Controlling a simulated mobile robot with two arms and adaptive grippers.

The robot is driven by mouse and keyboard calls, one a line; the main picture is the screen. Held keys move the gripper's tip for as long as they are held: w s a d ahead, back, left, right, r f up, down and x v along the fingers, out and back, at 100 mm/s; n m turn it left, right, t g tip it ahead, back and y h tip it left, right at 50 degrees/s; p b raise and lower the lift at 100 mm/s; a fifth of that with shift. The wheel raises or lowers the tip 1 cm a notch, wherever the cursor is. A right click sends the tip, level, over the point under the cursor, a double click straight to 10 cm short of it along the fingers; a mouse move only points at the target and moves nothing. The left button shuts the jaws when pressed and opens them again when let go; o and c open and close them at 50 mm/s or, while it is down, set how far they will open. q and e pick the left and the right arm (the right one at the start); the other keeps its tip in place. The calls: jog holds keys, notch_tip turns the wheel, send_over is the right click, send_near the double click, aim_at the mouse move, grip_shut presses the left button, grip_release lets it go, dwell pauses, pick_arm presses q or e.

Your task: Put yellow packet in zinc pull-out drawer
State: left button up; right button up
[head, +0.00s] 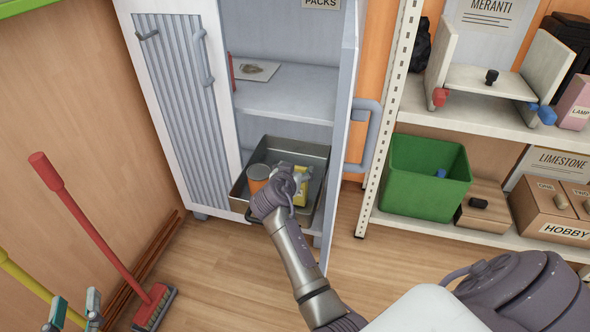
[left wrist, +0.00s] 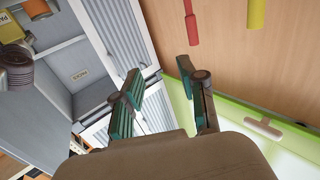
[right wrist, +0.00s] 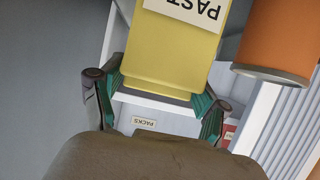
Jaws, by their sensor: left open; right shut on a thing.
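The yellow packet (head: 301,188) is between the fingers of my right gripper (head: 292,178), which is shut on it. In the right wrist view the packet (right wrist: 172,48) fills the gap between the teal fingertips (right wrist: 160,88), its "PAST" label upside down. In the head view the packet lies within the outline of the zinc drawer (head: 290,148), which is pulled out low in the cabinet. Whether it touches the drawer floor cannot be told. My left gripper (head: 75,312) is open and empty at the lower left, apart from the drawer; its fingers also show in the left wrist view (left wrist: 160,82).
An orange can (head: 258,176) stands in the drawer beside the packet. The cabinet door with a grey handle (head: 365,137) stands open on the right. A red broom (head: 95,235) leans at the left. A green bin (head: 425,175) sits on the right shelf. The floor in front is clear.

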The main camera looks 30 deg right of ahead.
pick_arm(q)
jog(key=shift+d+r+t+h+b, duration=0.2)
jog(key=shift+r+t+h+b, duration=0.15)
jog(key=shift+r+t, duration=0.6)
pick_arm(e)
jog(key=shift+f, duration=0.35)
dwell(0.4)
jog(key=o, duration=1.7)
pick_arm(q)
jog(key=shift+r, duration=0.35)
pick_arm(e)
jog(key=shift+o, duration=0.6)
jog(key=shift+f, duration=0.1)
notch_tip(320, 180, up, 10)
jog(key=shift+r, duration=0.1)
